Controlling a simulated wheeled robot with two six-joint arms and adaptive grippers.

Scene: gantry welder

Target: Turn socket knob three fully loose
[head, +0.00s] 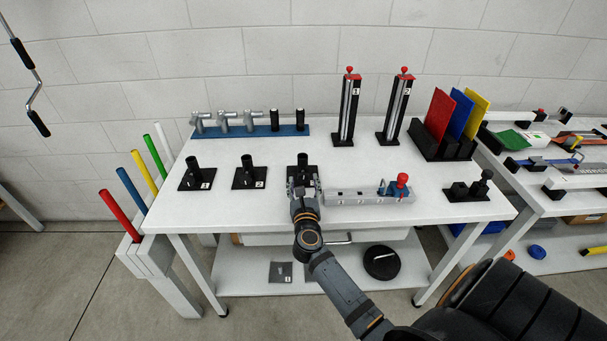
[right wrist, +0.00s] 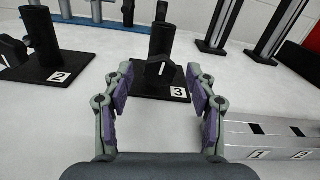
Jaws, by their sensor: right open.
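Socket three is a black upright tube on a square black plate marked 3 (right wrist: 178,92), seen in the right wrist view straight ahead. Its black knob (right wrist: 160,68) sticks out of the front of the tube, towards me. In the head view the socket (head: 303,160) stands near the middle of the white table, its front partly covered by my right gripper (head: 303,188). In the right wrist view the purple-padded fingers of my right gripper (right wrist: 160,84) are open, one to each side of the knob, with gaps; I see no contact. My left gripper is not in view.
Socket two (head: 247,172) and socket one (head: 195,174) stand to the left. A grey block with holes (head: 345,198) lies close on the right, with a red-topped piece (head: 402,182) at its end. A blue rack (head: 265,131) is behind.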

